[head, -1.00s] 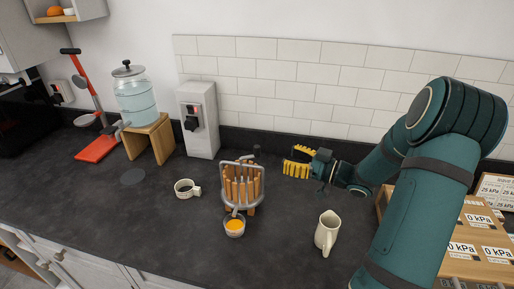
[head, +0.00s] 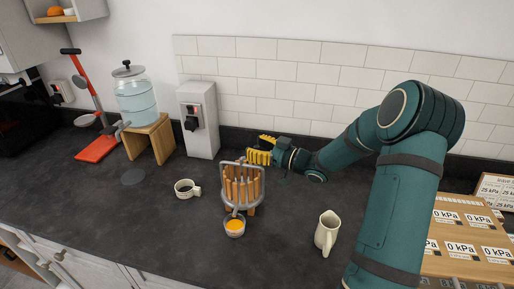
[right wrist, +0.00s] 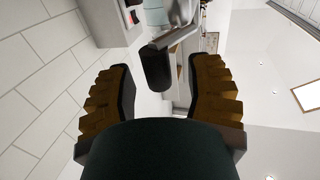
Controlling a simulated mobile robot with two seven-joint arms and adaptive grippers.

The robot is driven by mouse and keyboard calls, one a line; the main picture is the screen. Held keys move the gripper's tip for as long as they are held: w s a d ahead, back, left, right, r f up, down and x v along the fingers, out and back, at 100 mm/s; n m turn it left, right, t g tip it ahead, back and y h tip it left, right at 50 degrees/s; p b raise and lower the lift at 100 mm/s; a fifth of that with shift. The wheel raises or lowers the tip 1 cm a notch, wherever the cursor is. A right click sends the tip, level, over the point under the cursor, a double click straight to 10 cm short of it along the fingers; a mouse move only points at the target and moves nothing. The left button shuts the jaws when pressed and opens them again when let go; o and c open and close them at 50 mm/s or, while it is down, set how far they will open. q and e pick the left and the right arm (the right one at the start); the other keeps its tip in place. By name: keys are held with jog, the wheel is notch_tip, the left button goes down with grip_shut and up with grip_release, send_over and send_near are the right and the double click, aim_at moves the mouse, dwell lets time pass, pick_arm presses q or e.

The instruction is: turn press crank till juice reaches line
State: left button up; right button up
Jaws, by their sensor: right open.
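The press (head: 241,187), with wooden staves and a grey metal frame, stands on the dark counter in the head view. A small cup with orange juice (head: 235,226) sits in front of it under the spout. A line on the cup is too small to make out. My right gripper (head: 261,151), with yellow fingers, is just behind the press, near its top. In the right wrist view the open fingers (right wrist: 158,95) stand on either side of a dark crank handle (right wrist: 156,69), which lies slightly beyond them. My left gripper is not in view.
A cream mug (head: 186,188) stands left of the press and a cream jug (head: 327,232) stands to its right. A water dispenser (head: 133,95) on a wooden stand and a grey switch box (head: 198,118) are behind left. Counter between press and jug is clear.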

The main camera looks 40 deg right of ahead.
grip_shut()
